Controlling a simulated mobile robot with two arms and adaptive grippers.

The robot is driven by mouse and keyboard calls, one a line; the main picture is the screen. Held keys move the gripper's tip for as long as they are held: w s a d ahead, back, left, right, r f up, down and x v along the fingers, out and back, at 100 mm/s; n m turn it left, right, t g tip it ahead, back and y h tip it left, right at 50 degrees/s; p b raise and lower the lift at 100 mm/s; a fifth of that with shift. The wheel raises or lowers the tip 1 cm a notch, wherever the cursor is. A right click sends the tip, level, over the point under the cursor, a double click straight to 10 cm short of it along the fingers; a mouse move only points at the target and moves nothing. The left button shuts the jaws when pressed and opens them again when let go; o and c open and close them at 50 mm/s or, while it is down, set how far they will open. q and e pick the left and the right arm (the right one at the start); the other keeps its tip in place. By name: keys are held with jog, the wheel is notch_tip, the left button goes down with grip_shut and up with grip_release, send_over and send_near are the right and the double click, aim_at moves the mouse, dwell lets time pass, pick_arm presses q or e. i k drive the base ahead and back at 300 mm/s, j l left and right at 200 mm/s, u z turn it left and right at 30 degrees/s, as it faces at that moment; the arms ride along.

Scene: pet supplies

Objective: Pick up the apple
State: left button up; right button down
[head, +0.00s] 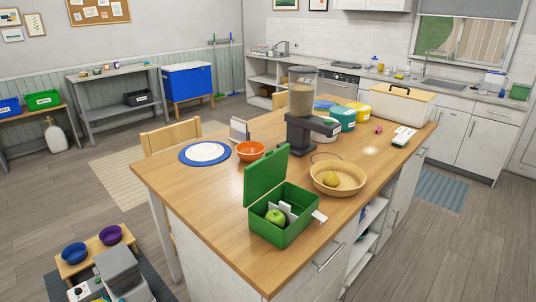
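A green apple (275,217) sits inside an open green box (281,236) near the front corner of the wooden island top (215,209). The box's lid (266,177) stands up on its left side. White cards or papers (288,210) lie in the box beside the apple, and one pale piece sticks out over its right edge. Neither of my grippers is in the head view.
A wooden bowl (338,188) with a yellow-brown fruit (330,179) stands behind and right of the box. A dispenser (301,117), an orange bowl (250,151) and a plate on a blue mat (189,161) stand farther back. The island's front left is bare.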

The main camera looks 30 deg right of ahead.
aim_at(276, 217)
jog(key=l+u, duration=0.6)
jog(key=u, duration=0.25)
jog(key=l+u, duration=0.4)
jog(key=k+l+u, duration=0.1)
jog(key=l, duration=0.35)
jog(key=k+l+u, duration=0.1)
jog(key=l, duration=0.35)
jog(key=k+l+u, duration=0.1)
jog(key=l, duration=0.3)
jog(key=k+l+u, duration=0.15)
jog(key=l, duration=0.25)
jog(key=k+l+u, duration=0.1)
jog(key=k+l, duration=0.2)
jog(key=l, duration=0.1)
